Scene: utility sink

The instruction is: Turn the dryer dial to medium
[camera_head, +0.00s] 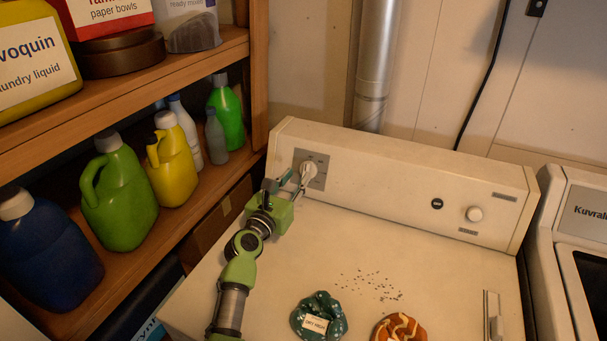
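The dryer (432,266) is cream-white, with a raised control panel (390,185) along its back. The dryer dial (308,172) is a pale knob on a grey marked plate (318,182) at the panel's left end. The marks are too small to read. My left gripper (292,182) is at the dial's lower left, its fingers close to the knob. Whether they touch or grip it cannot be told. My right gripper is not in view.
A wooden shelf (180,222) with several bottles stands close on the left. A green patterned item (319,318) and an orange one (399,328) lie on the dryer top, with dark specks behind them. Another white machine (562,262) stands at right.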

